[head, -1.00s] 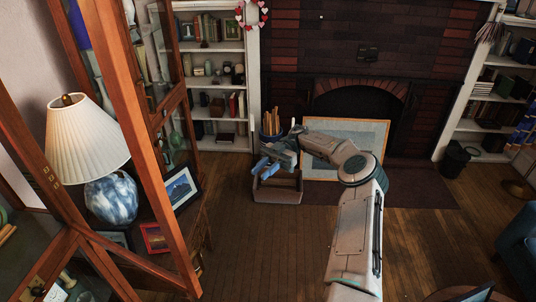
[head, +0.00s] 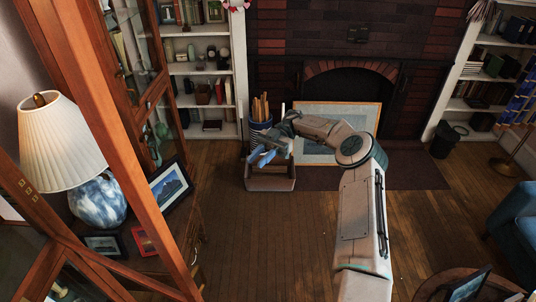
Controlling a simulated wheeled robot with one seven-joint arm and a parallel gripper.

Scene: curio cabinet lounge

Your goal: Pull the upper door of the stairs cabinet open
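A tall wooden cabinet with glass panes (head: 155,92) stands at the left in the head view. Another wood-framed glass piece (head: 112,110) crosses the near left, close to the camera. I cannot tell for sure which of these is the stairs cabinet's upper door, or whether it stands ajar. My gripper (head: 260,156) has blue fingers and hangs in the air near the picture's middle, right of the cabinet and apart from it. It appears to hold nothing, but its finger gap is too small to read.
A lamp (head: 62,140) and framed pictures (head: 170,186) stand behind the near frame. A box (head: 270,182) and a striped pot (head: 258,134) stand on the floor beyond my gripper. A round table (head: 445,285) is at lower right. The middle floor is clear.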

